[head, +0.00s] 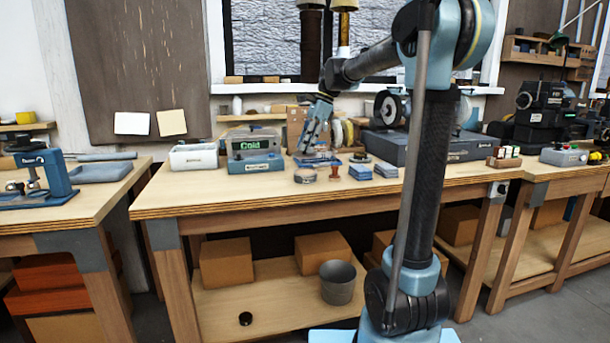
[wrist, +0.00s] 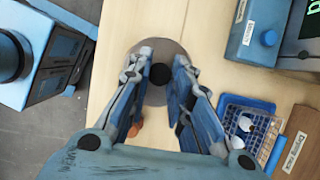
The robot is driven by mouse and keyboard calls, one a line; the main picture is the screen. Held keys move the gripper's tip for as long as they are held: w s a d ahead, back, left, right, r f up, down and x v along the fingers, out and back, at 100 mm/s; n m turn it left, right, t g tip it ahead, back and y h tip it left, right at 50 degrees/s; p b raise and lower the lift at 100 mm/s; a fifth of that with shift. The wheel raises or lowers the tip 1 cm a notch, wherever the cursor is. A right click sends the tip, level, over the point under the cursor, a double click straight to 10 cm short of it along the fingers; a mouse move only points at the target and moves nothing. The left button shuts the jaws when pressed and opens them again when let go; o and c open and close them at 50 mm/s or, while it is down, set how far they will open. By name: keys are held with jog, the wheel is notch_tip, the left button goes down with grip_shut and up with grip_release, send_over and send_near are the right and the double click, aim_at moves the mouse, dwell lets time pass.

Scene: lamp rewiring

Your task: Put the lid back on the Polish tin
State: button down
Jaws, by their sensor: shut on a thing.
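My gripper (head: 303,150) is above the front part of the middle workbench in the head view. In the wrist view, the fingers of my gripper (wrist: 163,62) are shut on the black knob of a round grey-brown lid (wrist: 186,49). The lid is below the fingertips and hides what is directly under it. A low round tin (head: 305,176) stands on the bench below my gripper in the head view. It looks like the polish tin, but its label is not readable. The lid is too small to make out in the head view.
The blue drying rack (wrist: 262,112) and a blue-grey device (wrist: 254,32) are to the right in the wrist view. A small reddish-brown object (head: 335,173) and blue-grey pads (head: 386,170) stand right of the tin. The bench's front edge is close.

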aim_at(308, 154)
notch_tip(308, 154, up, 4)
jog(key=shift+r, duration=0.25)
jog(key=shift+d+f, duration=0.1)
jog(key=shift+f, duration=4.55)
jog(key=shift+f, duration=0.45)
jog(key=c, duration=1.4)
grip_release()
jog(key=shift+c, duration=0.2)
jog(key=shift+r, duration=0.1)
